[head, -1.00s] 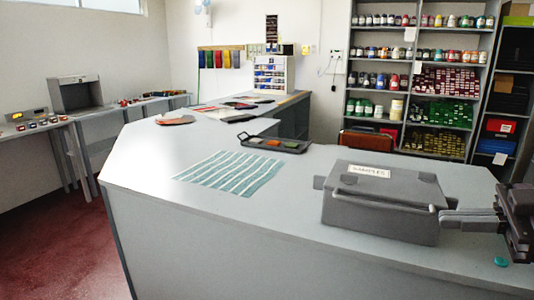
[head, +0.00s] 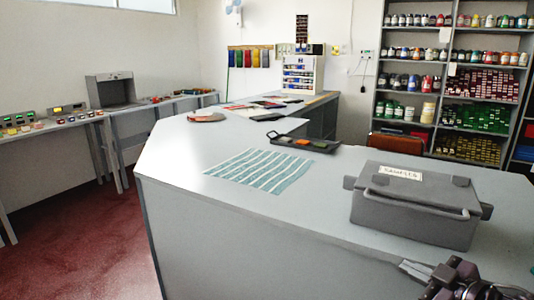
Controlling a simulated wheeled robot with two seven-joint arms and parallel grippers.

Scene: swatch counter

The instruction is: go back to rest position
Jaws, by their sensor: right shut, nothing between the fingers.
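My right gripper (head: 416,270) is at the lower right of the head view, in front of the counter's near edge. It is shut and holds nothing. It is apart from the grey lidded box labelled "SAMPLES" (head: 415,225), which sits closed on the grey counter (head: 320,215). My left gripper is not in view.
A striped cloth (head: 260,170) lies flat on the counter. Behind it is a dark tray with coloured swatches (head: 303,143). Shelves of jars (head: 408,53) stand at the back right. Red floor (head: 95,245) is open at the left.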

